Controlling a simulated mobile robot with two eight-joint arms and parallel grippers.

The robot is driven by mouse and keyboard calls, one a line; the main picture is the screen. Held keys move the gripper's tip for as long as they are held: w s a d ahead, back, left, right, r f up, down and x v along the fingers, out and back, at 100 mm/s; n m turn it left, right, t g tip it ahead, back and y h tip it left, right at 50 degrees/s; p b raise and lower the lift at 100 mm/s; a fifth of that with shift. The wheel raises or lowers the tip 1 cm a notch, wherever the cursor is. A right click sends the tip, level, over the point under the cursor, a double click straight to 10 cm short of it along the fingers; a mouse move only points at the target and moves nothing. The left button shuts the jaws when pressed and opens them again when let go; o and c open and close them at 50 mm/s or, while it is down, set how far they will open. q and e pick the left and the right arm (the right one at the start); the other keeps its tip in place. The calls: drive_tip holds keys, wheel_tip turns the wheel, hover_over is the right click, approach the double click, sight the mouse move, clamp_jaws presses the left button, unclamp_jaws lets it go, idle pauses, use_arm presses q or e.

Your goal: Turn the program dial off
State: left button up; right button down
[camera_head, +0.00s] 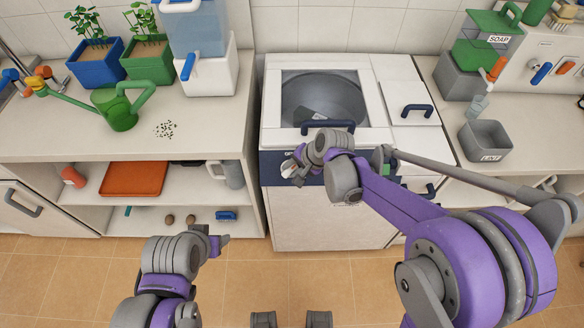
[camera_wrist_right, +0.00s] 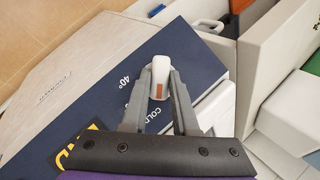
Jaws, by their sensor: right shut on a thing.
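The washing machine (camera_head: 330,215) stands in the middle of the head view, with a dark blue front panel. In the right wrist view the program dial (camera_wrist_right: 160,72) is a white knob with an orange-brown mark, on the dark blue panel (camera_wrist_right: 120,80) with "40°" and "COLD" printed near it. My right gripper (camera_wrist_right: 162,90) is shut on the dial, one finger on each side. In the head view my right gripper (camera_head: 294,168) is at the panel's left end, and its hand hides part of the panel. My left gripper (camera_head: 220,240) is low, over the floor, away from the machine; its fingers are unclear.
The machine's glass-topped lid (camera_head: 322,90) is down. A left counter (camera_head: 60,135) holds planters, a green watering can (camera_head: 118,108) and a dispenser (camera_head: 208,75). A grey lint bin (camera_head: 486,140) stands on the right counter. The tiled floor (camera_head: 90,290) in front is clear.

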drive_tip(key=shift+n, duration=0.3)
drive_tip(key=n+h, duration=0.1)
drive_tip(key=n+g+h, duration=0.1)
drive_tip(key=shift+w+a+r+n, duration=0.1)
drive_tip(key=shift+a+n, duration=0.1)
drive_tip(key=shift+n, duration=0.2)
drive_tip(key=shift+a+n+h+b, duration=0.15)
drive_tip(key=shift+n+h+b, duration=0.35)
drive_tip(key=shift+n+h, duration=1.1)
drive_tip(key=shift+n, duration=0.3)
drive_tip(key=c, duration=0.7)
unclamp_jaws()
drive_tip(key=v, duration=1.1)
drive_tip(key=shift+w+p, duration=0.2)
drive_tip(key=shift+p, duration=0.1)
